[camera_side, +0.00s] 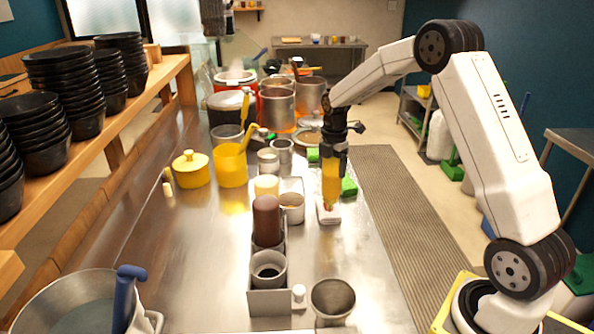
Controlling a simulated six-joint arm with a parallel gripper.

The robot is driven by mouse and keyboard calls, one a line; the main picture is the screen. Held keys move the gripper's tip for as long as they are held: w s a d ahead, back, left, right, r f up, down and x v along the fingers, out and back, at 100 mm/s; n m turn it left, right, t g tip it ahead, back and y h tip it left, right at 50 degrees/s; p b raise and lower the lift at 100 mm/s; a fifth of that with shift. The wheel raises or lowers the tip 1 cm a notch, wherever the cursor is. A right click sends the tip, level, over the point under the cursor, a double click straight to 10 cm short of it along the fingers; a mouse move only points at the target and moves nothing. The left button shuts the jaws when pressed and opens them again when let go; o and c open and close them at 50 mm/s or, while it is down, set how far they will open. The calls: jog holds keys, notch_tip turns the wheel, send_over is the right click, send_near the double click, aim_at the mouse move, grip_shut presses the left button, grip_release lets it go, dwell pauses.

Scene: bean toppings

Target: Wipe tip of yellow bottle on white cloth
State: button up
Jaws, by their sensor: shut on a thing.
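My gripper (334,160) is shut on the yellow bottle (331,183) and holds it tip down over the right part of the steel counter. The white cloth (329,216) lies on the counter directly below the bottle. The bottle's tip is at the cloth's upper edge; a reddish spot shows there. I cannot tell whether the tip touches the cloth.
A steel rack (268,300) with a brown bottle (267,222) stands left of the cloth. A metal cup (292,208) is close beside the cloth. A yellow pot (191,170) and a yellow pitcher (230,165) stand farther left. Green items (349,187) lie behind the cloth.

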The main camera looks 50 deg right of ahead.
jog(key=shift+s+a+f, duration=0.1)
jog(key=shift+s+f, duration=0.05)
jog(key=shift+r, duration=3.15)
jog(key=shift+r, duration=0.1)
